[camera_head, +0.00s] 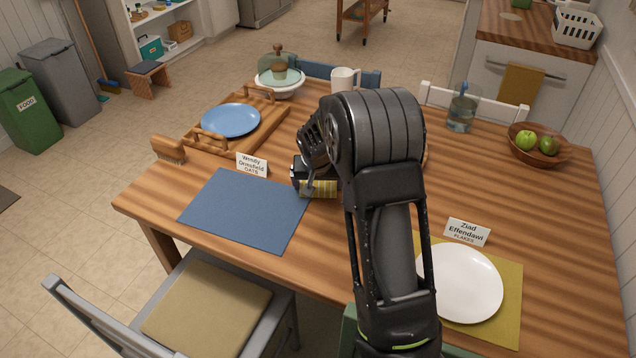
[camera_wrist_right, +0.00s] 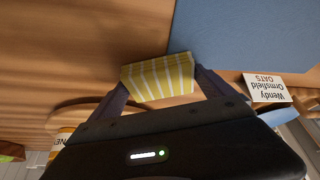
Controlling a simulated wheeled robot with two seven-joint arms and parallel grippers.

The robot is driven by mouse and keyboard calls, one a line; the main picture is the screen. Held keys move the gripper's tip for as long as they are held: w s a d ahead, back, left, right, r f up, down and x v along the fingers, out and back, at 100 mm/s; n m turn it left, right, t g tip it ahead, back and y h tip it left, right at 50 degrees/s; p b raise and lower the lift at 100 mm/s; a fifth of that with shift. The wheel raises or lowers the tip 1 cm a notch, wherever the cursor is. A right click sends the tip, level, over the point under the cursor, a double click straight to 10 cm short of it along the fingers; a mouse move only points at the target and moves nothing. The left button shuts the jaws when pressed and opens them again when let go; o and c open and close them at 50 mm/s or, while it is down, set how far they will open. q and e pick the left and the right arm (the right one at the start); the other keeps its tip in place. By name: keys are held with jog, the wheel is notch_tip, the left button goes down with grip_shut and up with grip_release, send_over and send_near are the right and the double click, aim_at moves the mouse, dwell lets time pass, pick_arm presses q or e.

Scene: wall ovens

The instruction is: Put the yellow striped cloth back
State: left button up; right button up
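The yellow striped cloth (camera_head: 318,189), folded into a small block, is at the table's middle, just right of the blue placemat (camera_head: 245,212). In the right wrist view the cloth (camera_wrist_right: 158,78) lies between the two fingers of my right gripper (camera_wrist_right: 158,88), which meet its left and right sides. In the head view my right gripper (camera_head: 314,180) reaches down over the cloth, and my right arm hides part of the table behind it. I cannot tell whether the cloth touches the tabletop. My left gripper is not in view.
A wooden tray (camera_head: 262,128) with a blue plate (camera_head: 231,120) stands back left. Name cards stand by the blue placemat and by a white plate (camera_head: 462,283) on a mustard placemat (camera_head: 508,335). A fruit bowl (camera_head: 538,152) and glass pitcher (camera_head: 462,112) are back right. A towel (camera_head: 521,86) hangs on a rail beyond.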

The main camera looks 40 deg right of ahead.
jog(key=shift+o, duration=0.7)
jog(key=shift+r, duration=0.1)
jog(key=shift+r+p, duration=0.4)
jog(key=shift+r, duration=0.1)
jog(key=v, duration=1.1)
jog(key=shift+s+a+r+p, duration=0.2)
jog(key=shift+p, duration=0.1)
